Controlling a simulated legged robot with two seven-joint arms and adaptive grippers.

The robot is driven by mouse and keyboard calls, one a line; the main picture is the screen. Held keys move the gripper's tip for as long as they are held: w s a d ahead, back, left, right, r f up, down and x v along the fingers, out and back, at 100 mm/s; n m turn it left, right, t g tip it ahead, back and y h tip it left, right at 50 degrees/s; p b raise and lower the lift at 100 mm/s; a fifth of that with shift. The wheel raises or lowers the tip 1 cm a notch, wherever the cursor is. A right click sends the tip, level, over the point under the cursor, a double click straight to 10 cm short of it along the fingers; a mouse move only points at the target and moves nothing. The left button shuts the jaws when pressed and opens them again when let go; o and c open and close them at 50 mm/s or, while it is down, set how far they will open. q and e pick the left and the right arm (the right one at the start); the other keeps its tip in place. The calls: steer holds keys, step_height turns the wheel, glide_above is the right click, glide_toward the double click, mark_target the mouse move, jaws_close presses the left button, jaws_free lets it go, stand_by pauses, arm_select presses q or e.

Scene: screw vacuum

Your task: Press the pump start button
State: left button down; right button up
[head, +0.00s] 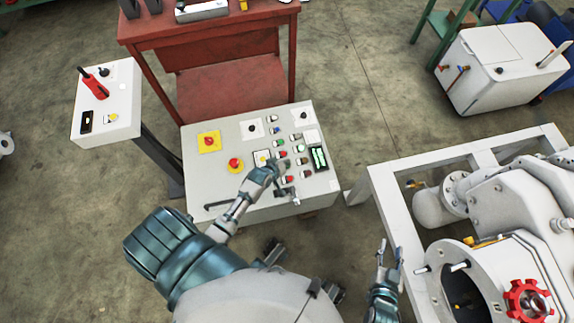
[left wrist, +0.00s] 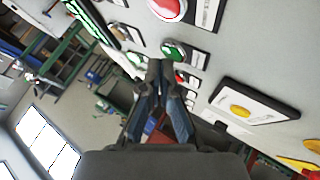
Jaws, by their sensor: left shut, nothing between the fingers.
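The grey control panel (head: 226,170) stands in front of me with rows of small red and green buttons; I cannot read which is labelled pump start. My left gripper (head: 284,178) is over the lower middle of the panel and hides part of it. In the left wrist view its fingers (left wrist: 159,68) are closed together and empty. Their tips appear just below a green button (left wrist: 173,51) in that picture; I cannot tell whether they touch the panel. A large red button (left wrist: 168,7) is above it. My right gripper (head: 389,250) is off the panel, fingers apart and empty.
A smaller control box (head: 106,103) stands at left, and a red workbench (head: 225,84) behind. White pump machinery (head: 503,205) on a frame fills the right.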

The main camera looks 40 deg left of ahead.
arm_select(q)
steer(key=shift+f, duration=0.4)
arm_select(e)
steer(key=shift+f, duration=0.15)
stand_by(0.4)
arm_select(q)
steer(key=shift+d+r+p, duration=0.1)
steer(key=shift+r+p, duration=0.8)
steer(key=shift+p, duration=0.05)
arm_select(e)
step_height(320, 180, up, 3)
steer(key=shift+w, duration=0.1)
arm_select(q)
steer(key=shift+f, duration=0.1)
step_height(320, 180, up, 5)
steer(key=p, duration=0.5)
arm_select(e)
step_height(320, 180, up, 7)
steer(key=t, duration=0.1)
steer(key=shift+w, duration=0.3)
